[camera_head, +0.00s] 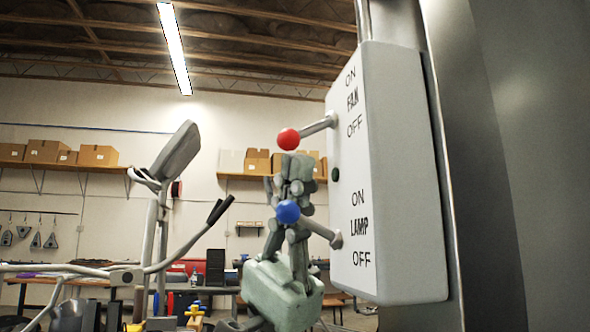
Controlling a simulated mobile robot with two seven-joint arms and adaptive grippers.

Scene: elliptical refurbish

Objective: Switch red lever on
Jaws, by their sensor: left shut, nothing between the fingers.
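The red lever (288,139) has a round red knob on a grey stem from the side of a pale switch box (405,190), beside the FAN label. Its knob sits lower in the picture than the stem's base, so it tilts down. A blue-knobbed lever (287,211) is below it by the LAMP label, its knob higher than its base. My left gripper (291,163) points upward, shut and empty, with its fingertips just under the red knob. I cannot tell if they touch. The blue knob shows in front of its fingers. My right gripper is not in view.
The box is fixed to a metal post (445,170) at right, with a pipe (363,18) above. Exercise equipment with a grey pad (175,150) and a black-gripped handle (220,209) stands at left. Shelves with cardboard boxes (97,155) line the back wall.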

